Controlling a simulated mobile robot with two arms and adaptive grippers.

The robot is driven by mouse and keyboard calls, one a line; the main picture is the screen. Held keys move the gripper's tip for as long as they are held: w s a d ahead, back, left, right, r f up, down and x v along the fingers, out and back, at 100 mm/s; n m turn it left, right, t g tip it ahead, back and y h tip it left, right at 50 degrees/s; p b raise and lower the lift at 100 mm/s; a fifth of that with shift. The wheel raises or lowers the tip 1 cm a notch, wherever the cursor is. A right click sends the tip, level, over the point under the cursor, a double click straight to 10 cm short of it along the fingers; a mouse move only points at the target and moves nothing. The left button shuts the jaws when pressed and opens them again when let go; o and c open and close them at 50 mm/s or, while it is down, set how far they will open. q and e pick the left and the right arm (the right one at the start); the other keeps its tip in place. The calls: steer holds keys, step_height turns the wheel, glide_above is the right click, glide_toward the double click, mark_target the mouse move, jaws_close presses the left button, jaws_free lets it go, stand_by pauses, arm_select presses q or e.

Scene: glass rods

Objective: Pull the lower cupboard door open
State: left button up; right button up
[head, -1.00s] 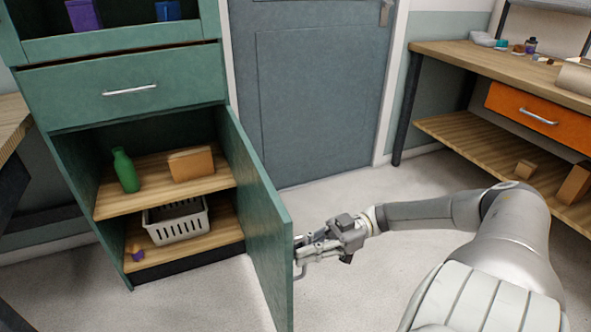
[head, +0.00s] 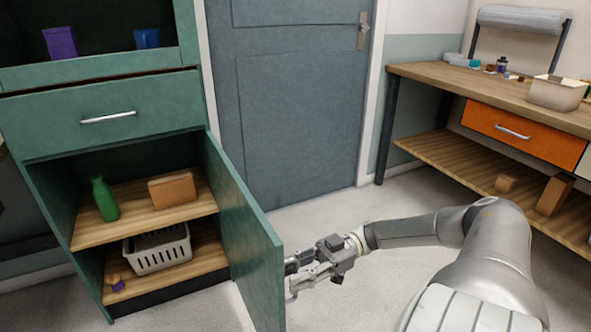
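The lower cupboard door (head: 243,238) is green and stands wide open, swung out on its right-hand hinge side toward me. My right gripper (head: 292,281) is at the outer face of the door, near its free edge. The door's handle is mostly hidden by the door and the gripper, so I cannot tell whether the fingers are closed on it. The open cupboard (head: 90,235) shows its inside. My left gripper is not in view.
Inside the cupboard are a green bottle (head: 104,199), a brown box (head: 172,190) and a light basket (head: 158,250). A closed drawer (head: 105,115) is above. A workbench (head: 430,84) with an orange drawer (head: 520,135) stands at right. Floor between is clear.

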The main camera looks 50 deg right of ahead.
steer(key=v, duration=1.2)
stand_by(0.6)
